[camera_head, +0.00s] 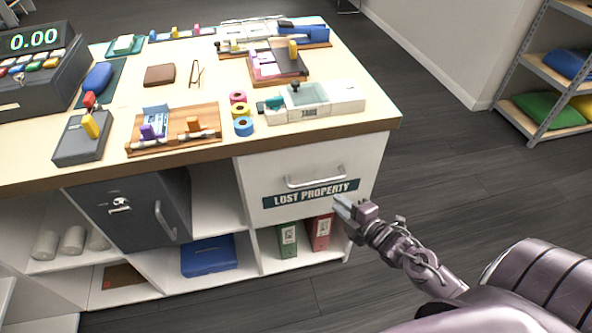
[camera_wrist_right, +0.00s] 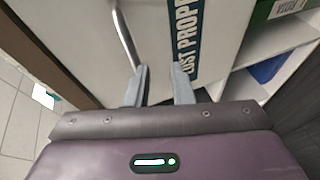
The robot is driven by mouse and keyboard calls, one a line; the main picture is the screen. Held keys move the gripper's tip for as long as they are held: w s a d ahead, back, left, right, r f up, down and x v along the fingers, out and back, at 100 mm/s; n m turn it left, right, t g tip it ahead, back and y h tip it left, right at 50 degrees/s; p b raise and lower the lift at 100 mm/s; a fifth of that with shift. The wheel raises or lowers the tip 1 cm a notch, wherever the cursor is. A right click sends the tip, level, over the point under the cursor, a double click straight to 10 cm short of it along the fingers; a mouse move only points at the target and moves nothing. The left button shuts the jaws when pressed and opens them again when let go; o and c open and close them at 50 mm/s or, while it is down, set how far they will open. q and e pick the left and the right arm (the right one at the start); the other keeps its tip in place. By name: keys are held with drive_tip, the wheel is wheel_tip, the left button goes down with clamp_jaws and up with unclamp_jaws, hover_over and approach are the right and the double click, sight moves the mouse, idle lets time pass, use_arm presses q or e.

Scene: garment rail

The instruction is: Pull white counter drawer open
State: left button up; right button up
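The white counter drawer (camera_head: 290,185) is at the right end of the counter front and looks closed. It has a metal bar handle (camera_head: 315,177) and a dark "LOST PROPERTY" label (camera_head: 311,193) below it. My right gripper (camera_head: 341,205) is in front of the drawer's lower right part, below and right of the handle. In the right wrist view its two fingers (camera_wrist_right: 160,82) are apart with nothing between them. The handle (camera_wrist_right: 125,38) shows just beyond the left finger there, and the label (camera_wrist_right: 188,45) beyond the right finger. My left gripper is out of view.
A grey drawer or safe door (camera_head: 130,208) is left of the white drawer. Green (camera_head: 288,239) and red binders (camera_head: 320,232) stand on the shelf below. The countertop (camera_head: 215,85) is crowded with small items. Dark floor (camera_head: 450,165) is clear to the right.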

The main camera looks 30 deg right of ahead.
sight(318, 181)
drive_tip(key=shift+n+t+y, duration=0.3)
drive_tip(key=shift+n, duration=0.4)
drive_tip(key=w+r, duration=0.1)
drive_tip(key=w+a+r, duration=0.1)
drive_tip(key=r, duration=0.1)
drive_tip(key=shift+w+a, duration=0.15)
drive_tip(key=shift+w, duration=0.15)
drive_tip(key=x, duration=0.5)
drive_tip(key=shift+w+f, duration=0.1)
drive_tip(key=shift+w, duration=0.2)
use_arm(q)
drive_tip(key=shift+s+d, duration=0.1)
drive_tip(key=shift+s, duration=0.15)
use_arm(e)
drive_tip(key=shift+w+a+f, duration=0.1)
drive_tip(key=shift+w, duration=0.35)
clamp_jaws()
